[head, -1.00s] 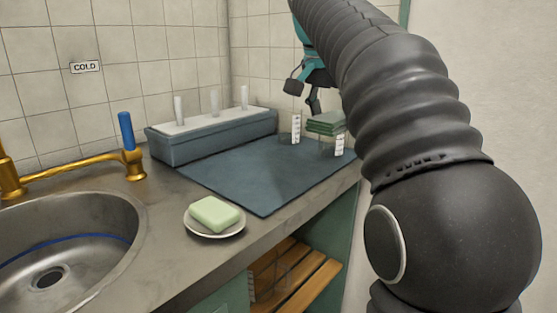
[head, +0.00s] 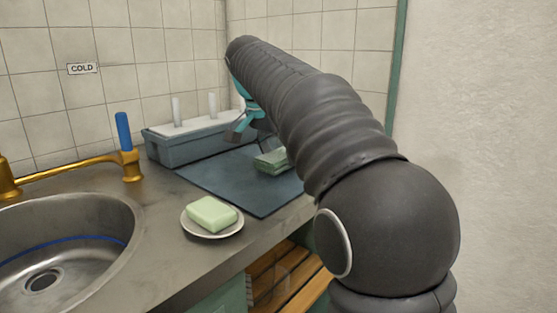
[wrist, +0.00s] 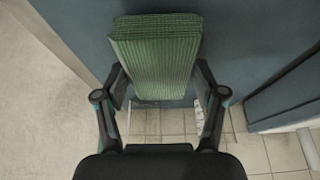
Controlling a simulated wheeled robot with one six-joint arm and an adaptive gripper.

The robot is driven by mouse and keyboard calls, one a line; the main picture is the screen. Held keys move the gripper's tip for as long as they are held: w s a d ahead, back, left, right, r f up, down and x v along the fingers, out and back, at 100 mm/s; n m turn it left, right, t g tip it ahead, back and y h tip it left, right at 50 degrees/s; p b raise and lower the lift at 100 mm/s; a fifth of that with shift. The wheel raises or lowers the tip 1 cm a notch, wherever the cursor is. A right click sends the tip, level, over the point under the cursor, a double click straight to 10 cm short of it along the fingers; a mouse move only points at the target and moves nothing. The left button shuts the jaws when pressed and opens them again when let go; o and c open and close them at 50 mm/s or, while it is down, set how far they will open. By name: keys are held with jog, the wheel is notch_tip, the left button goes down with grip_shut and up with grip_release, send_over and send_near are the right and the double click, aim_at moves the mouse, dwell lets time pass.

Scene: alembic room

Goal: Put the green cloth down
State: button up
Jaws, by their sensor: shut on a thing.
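The green cloth (wrist: 155,55) is a thick folded, ribbed stack. My gripper (wrist: 160,82) is shut on it, with one finger on each side in the wrist view. In the head view the cloth (head: 272,161) is over the right part of the blue-grey mat (head: 240,190), just beyond my arm. I cannot tell whether it touches the mat. My arm hides part of the gripper and the right end of the mat.
A soap bar (head: 212,214) on a white dish (head: 212,233) stands in front of the mat. A grey-blue box rack (head: 190,145) with upright white tubes is behind it. The sink (head: 75,235) and brass tap (head: 70,167) are left. The mat's front middle is clear.

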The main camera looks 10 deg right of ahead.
jog(key=shift+f, duration=0.55)
jog(key=shift+f, duration=0.15)
jog(key=o, duration=1.2)
jog(key=p+v, duration=0.1)
jog(key=v, duration=1.1)
jog(key=shift+d+r+p, duration=0.1)
jog(key=shift+r+p, duration=0.15)
jog(key=shift+p, duration=0.05)
